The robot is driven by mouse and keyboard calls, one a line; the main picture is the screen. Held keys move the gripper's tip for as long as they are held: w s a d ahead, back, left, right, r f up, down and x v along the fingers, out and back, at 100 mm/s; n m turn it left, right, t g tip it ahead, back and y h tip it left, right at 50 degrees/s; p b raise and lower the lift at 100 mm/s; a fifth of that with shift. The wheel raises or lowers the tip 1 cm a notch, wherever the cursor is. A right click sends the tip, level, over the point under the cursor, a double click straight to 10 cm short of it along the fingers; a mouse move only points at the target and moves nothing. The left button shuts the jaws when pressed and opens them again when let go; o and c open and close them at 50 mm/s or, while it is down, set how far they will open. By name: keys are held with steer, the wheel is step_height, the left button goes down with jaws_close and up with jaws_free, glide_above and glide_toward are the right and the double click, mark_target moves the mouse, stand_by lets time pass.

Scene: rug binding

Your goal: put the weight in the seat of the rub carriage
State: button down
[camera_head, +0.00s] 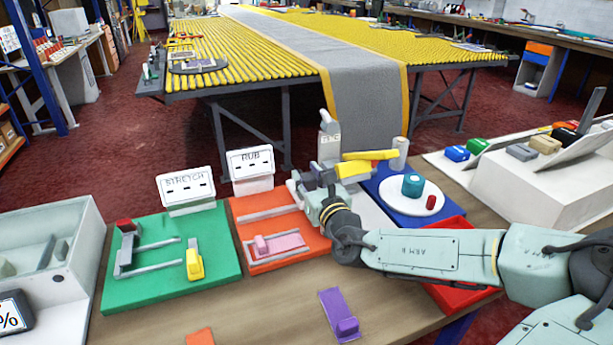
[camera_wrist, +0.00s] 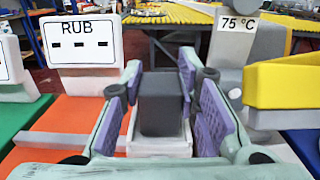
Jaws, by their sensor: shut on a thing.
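My gripper (camera_wrist: 160,100) is shut on a dark grey block (camera_wrist: 160,108), which looks like the weight, between its purple pads. A pale boxy piece shows below the block; I cannot tell whether they touch. In the head view my gripper (camera_head: 318,180) is by the far right corner of the orange RUB board (camera_head: 244,222), and the block cannot be made out there. A pink carriage (camera_head: 280,245) sits between grey rails on the near part of that board, to the left of and nearer than my gripper. The carriage is not recognizable in the wrist view.
The RUB sign (camera_head: 250,165) stands behind the orange board. The green STRETCH board (camera_head: 170,258) is to its left. A 75 °C device (camera_head: 329,140) and a yellow bar (camera_head: 370,155) are close to my gripper. A blue board (camera_head: 380,190) and red tray (camera_head: 462,295) lie right.

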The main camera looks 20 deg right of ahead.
steer(key=shift+f, duration=0.25)
steer(key=c, duration=1.2)
jaws_free()
steer(key=shift+r, duration=0.1)
steer(key=shift+r, duration=0.15)
steer(key=s+b, duration=0.1)
steer(key=s, duration=0.2)
steer(key=s+b, duration=0.1)
steer(key=s, duration=0.3)
steer(key=s+b, duration=0.1)
steer(key=s, duration=0.2)
steer(key=shift+s+d, duration=0.25)
steer(key=shift+s, duration=0.75)
